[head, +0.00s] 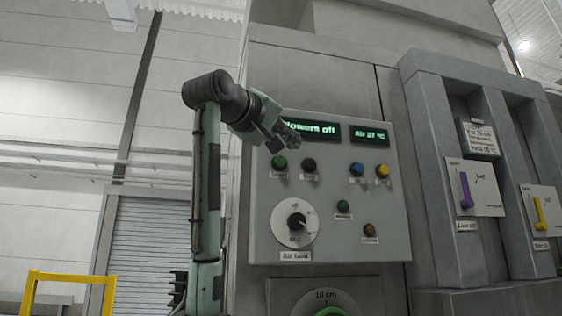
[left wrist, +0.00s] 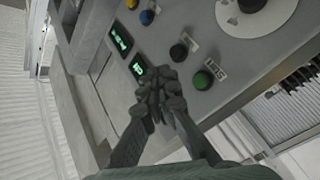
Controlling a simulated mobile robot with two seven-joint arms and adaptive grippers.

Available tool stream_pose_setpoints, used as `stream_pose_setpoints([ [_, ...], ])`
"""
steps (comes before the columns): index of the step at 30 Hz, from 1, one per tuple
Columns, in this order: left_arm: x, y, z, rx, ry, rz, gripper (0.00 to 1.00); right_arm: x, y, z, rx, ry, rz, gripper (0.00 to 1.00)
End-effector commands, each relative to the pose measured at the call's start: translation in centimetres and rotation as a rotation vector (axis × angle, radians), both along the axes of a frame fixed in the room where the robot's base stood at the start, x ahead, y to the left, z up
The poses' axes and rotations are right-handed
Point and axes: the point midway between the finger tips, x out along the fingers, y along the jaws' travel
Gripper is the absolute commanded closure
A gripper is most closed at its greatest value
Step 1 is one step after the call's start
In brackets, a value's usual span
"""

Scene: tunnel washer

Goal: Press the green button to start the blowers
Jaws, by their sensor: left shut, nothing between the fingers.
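A green button (head: 279,162) sits at the upper left of the grey control panel (head: 262,225), beside a black button (head: 309,165). In the left wrist view the green button (left wrist: 203,80) has a white label (left wrist: 215,69) that seems to read "START". My left gripper (head: 292,136) is shut and empty, in front of the panel near the display and above the green button in the picture. In the left wrist view its fingertips (left wrist: 160,82) appear beside the green button, with a visible gap. The display (head: 315,128) reads "Blowers off", its start partly hidden by the gripper. My right gripper is not in view.
The panel also has a blue button (head: 357,169), a yellow one (head: 382,171), a second green one (head: 343,206), an orange one (head: 369,230) and a round dial (head: 296,221). Purple (head: 466,190) and yellow (head: 540,214) levers stand at right. A yellow rail (head: 70,277) is at lower left.

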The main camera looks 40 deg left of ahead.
Motion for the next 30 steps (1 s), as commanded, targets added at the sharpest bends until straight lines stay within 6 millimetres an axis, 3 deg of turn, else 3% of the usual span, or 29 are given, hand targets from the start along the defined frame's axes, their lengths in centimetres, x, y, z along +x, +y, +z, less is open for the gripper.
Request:
stream_pose_setpoints([
  [4, 0.7, 0.8, 0.0, -0.001, 0.004, 0.002, 1.00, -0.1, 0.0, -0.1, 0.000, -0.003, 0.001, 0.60],
  [17, 3.9, 4.6, 0.1, -0.001, 0.001, 0.001, 1.00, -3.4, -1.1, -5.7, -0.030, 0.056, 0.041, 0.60],
  [30, 5.7, 6.6, 0.0, 0.000, 0.001, 0.001, 1.00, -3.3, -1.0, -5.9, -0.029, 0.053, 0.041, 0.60],
])
